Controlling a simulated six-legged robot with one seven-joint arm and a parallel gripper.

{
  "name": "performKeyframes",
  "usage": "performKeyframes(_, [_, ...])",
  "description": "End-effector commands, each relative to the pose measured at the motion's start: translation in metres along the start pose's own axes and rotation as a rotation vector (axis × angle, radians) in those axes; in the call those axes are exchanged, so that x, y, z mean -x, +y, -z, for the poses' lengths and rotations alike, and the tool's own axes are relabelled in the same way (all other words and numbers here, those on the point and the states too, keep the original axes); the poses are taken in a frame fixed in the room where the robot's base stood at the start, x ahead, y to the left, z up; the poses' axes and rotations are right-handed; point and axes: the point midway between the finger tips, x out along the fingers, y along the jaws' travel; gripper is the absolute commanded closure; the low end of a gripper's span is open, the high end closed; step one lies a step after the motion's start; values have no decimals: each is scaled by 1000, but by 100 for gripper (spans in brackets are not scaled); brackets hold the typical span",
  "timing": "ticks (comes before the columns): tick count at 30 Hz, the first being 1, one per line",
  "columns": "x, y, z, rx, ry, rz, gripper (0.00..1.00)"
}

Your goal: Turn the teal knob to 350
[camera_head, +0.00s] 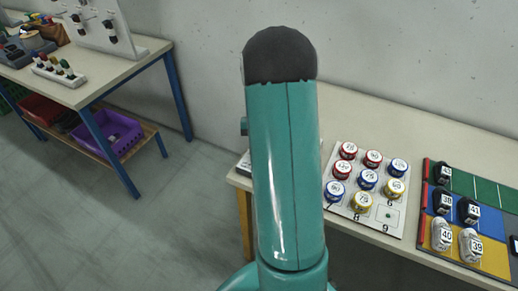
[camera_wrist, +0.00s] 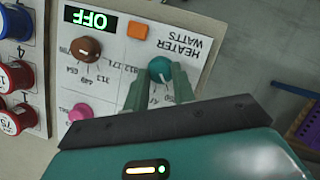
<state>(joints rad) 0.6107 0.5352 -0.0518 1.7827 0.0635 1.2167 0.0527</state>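The teal knob (camera_wrist: 160,67) is on a white control panel (camera_wrist: 117,62) in the wrist view, beside the printed words HEATER WATTS, which appear upside down. A pale pointer line shows on the knob; the value it points at cannot be read. My gripper (camera_wrist: 159,72) has its two teal fingers apart, one on each side of the knob. Whether the fingers touch the knob cannot be told. The panel's display (camera_wrist: 91,19) reads OFF in green. In the head view my arm hides most of the panel and the gripper.
The panel also bears a brown knob (camera_wrist: 87,49), an orange button (camera_wrist: 138,31) and a pink knob (camera_wrist: 80,112). A board of numbered red, blue and yellow caps (camera_head: 368,179) stands beside it. Shoes on a coloured mat (camera_head: 493,225) lie farther right. Another table (camera_head: 95,75) stands at left.

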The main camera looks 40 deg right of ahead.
Motion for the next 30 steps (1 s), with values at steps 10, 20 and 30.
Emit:
performKeyframes(10, [0, 0, 0, -1, 0, 0, 53])
performKeyframes(20, [32, 0, 1, -1, 6, 1, 53])
performKeyframes(30, [106, 0, 1, -1, 4, 0, 53])
